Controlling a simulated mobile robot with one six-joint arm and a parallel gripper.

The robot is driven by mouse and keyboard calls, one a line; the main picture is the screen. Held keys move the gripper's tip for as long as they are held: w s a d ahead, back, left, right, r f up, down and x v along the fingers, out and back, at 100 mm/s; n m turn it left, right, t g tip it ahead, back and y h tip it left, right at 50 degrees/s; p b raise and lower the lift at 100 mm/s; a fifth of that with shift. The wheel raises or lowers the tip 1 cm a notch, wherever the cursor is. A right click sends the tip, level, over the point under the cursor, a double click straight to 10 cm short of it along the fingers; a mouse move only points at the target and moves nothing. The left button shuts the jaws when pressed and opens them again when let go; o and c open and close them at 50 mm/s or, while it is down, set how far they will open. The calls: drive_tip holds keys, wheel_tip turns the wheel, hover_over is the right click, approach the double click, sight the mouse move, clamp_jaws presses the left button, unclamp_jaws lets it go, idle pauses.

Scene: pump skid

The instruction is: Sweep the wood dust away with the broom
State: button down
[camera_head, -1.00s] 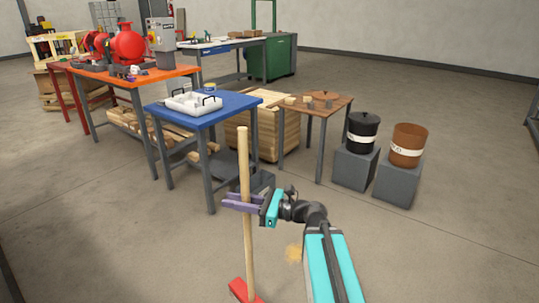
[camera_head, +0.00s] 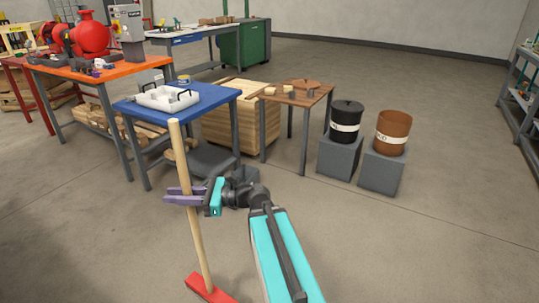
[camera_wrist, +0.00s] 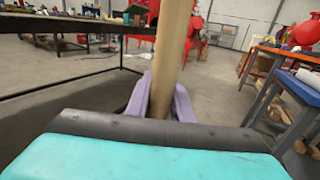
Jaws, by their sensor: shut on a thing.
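The broom has a long pale wooden handle (camera_head: 198,232) and a red head (camera_head: 208,289) at the bottom edge of the head view. My gripper (camera_head: 180,194) has purple fingers shut around the upper part of the handle. In the head view the broom leans, its top to the left. In the wrist view the handle (camera_wrist: 173,45) rises between the fingers (camera_wrist: 160,98), and the red head is hidden. I cannot see any wood dust in the current views; part of the floor is covered by my arm.
A blue table (camera_head: 215,92) with a white tray (camera_head: 168,98) stands ahead. To its right are a small brown table (camera_head: 312,97), a black bin (camera_head: 346,117) and a brown bin (camera_head: 393,132) on grey blocks. Shelving (camera_head: 526,110) stands at far right. The floor in front is open.

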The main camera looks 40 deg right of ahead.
drive_tip(key=shift+w+a, duration=0.25)
drive_tip(key=shift+a, duration=0.05)
drive_tip(key=w+d+f+m+t+h+b, duration=0.2)
drive_tip(key=d+b, duration=0.1)
drive_tip(key=d, duration=1.1)
drive_tip(key=w+d+f+m+t+h+b, duration=0.1)
drive_tip(key=d+b, duration=0.3)
drive_tip(key=d, duration=1.1)
drive_tip(key=w+d+f+m+t+h+b, duration=0.2)
drive_tip(key=w+d+h+b, duration=0.1)
drive_tip(key=d, duration=1.2)
drive_tip(key=shift+w+f+m+t+h+b, duration=0.3)
drive_tip(key=shift+f+h+b, duration=0.1)
drive_tip(key=shift+b, duration=0.1)
